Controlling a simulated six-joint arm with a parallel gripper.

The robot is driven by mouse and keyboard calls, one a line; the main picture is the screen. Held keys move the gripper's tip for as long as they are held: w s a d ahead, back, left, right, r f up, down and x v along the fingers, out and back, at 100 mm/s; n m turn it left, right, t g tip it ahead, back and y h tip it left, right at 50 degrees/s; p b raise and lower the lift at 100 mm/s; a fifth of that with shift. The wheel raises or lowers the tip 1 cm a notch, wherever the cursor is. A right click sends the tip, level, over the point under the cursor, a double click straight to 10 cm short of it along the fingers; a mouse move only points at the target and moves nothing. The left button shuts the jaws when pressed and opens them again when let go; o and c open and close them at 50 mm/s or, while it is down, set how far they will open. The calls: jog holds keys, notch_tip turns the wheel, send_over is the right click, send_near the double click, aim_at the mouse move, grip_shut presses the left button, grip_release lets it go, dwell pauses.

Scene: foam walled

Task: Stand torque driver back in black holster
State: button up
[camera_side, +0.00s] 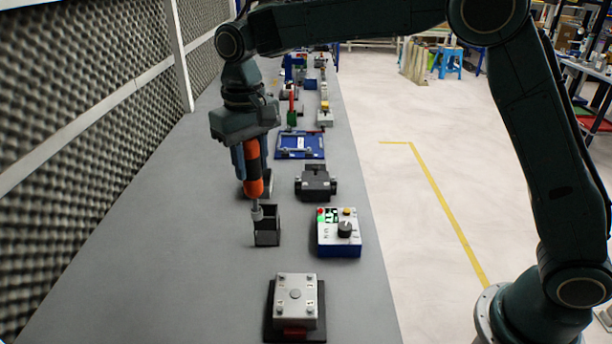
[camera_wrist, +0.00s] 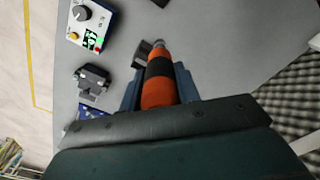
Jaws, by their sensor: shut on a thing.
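The torque driver (camera_side: 254,172) has an orange and black handle and a grey metal tip that points down. My gripper (camera_side: 252,160) is shut on its handle and holds it roughly upright. The black holster (camera_side: 267,238) is a small open box on the grey bench. In the side view the driver's tip overlaps the holster's upper left edge; I cannot tell whether it is inside, above or in front of it. In the wrist view the driver (camera_wrist: 160,75) lies between the blue fingers of my gripper (camera_wrist: 160,90), and the holster (camera_wrist: 142,54) shows partly behind its tip.
A control box with a black knob (camera_side: 339,232) stands right of the holster. A dark clamp-like fixture (camera_side: 316,183) is behind it, and a silver block (camera_side: 295,302) is in front. A foam wall (camera_side: 90,120) borders the left. The bench left of the holster is clear.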

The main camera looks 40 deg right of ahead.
jog(key=w+d+r, duration=0.1)
jog(key=w+d, duration=0.4)
jog(key=d, duration=0.1)
jog(key=shift+w+r, duration=0.25)
jog(key=shift+w, duration=0.05)
jog(key=shift+f, duration=0.15)
